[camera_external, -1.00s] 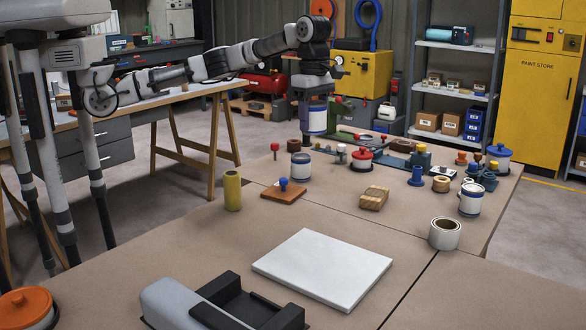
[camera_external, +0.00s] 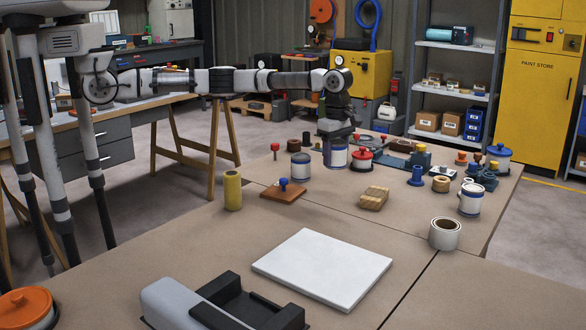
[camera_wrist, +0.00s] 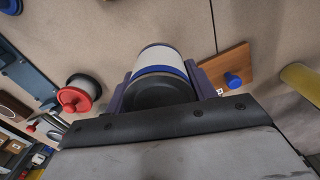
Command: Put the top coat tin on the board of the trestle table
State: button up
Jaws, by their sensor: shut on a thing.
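My gripper (camera_external: 337,137) is shut on a white tin with blue bands (camera_external: 335,157) at the far part of the front workbench. In the wrist view the tin (camera_wrist: 160,58) sits between my two purple fingers (camera_wrist: 161,90), its dark lid towards the camera. Its label cannot be read. I cannot tell whether its base touches the bench. The trestle table stands behind on the left, on wooden A-frame legs. Its board (camera_external: 150,105) shows only in part, behind my arm and body.
Close to the held tin are another tin (camera_external: 300,166), a red-lidded pot (camera_external: 361,161) and a wooden block with a blue knob (camera_external: 283,190). More tins and small parts crowd the bench's right. A white slab (camera_external: 322,266) lies in front. Floor shows between bench and trestle table.

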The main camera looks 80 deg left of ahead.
aim_at(336, 141)
jog(key=shift+f+p, duration=0.75)
jog(key=shift+f, duration=2.85)
jog(key=shift+f, duration=0.1)
jog(key=o, duration=1.2)
jog(key=shift+f, duration=0.1)
notch_tip(336, 141, up, 12)
jog(key=b, duration=0.3)
jog(key=shift+r+b, duration=0.2)
jog(key=shift+b, duration=0.1)
jog(key=shift+d, duration=0.1)
